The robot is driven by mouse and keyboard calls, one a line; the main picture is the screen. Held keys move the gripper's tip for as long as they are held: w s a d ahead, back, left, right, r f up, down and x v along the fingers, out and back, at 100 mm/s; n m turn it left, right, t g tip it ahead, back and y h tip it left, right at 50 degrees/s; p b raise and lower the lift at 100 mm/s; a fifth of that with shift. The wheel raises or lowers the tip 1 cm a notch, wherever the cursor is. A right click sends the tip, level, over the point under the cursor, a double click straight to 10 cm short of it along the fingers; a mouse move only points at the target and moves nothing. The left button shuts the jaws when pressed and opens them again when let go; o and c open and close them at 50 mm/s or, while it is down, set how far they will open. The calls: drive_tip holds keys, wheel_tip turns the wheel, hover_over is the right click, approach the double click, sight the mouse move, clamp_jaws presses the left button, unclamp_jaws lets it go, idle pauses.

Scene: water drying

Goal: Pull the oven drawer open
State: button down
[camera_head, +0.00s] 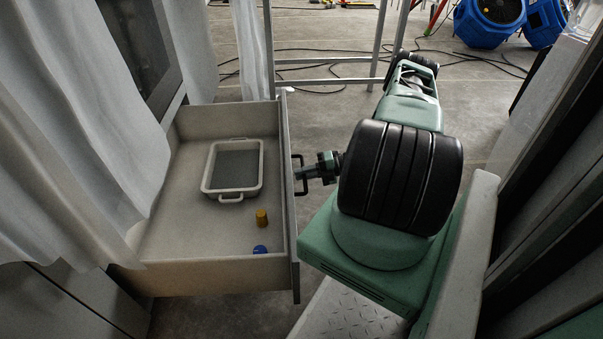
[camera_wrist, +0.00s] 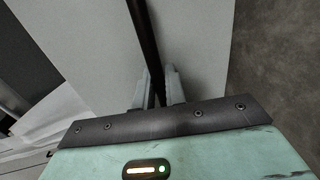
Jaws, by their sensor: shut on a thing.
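The oven drawer (camera_head: 218,277) is pulled well out from the cabinet on the left in the head view. Its front panel faces right and carries a dark bar handle (camera_head: 299,175). My gripper (camera_head: 305,173) is at this handle, coming from the right. In the wrist view my two fingers (camera_wrist: 158,88) are closed around the dark handle bar (camera_wrist: 146,40), with the pale drawer front (camera_wrist: 200,45) behind it. Inside the drawer lie a white tray (camera_head: 231,195), a yellow-brown cap-like piece (camera_head: 262,217) and a blue one (camera_head: 260,249).
White plastic sheeting (camera_head: 80,130) hangs over the cabinet on the left. A metal frame (camera_head: 325,80) stands behind the drawer. Cables and blue blowers (camera_head: 487,22) are on the floor at the far right. A dark structure (camera_head: 555,180) edges the right side.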

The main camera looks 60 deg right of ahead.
drive_tip(key=shift+s+d, duration=0.15)
drive_tip(key=shift+s, duration=0.05)
drive_tip(key=c, duration=1.5)
unclamp_jaws()
drive_tip(key=p+v, duration=0.3)
drive_tip(key=v, duration=1.4)
drive_tip(key=shift+s+d, duration=0.1)
drive_tip(key=shift+s, duration=0.1)
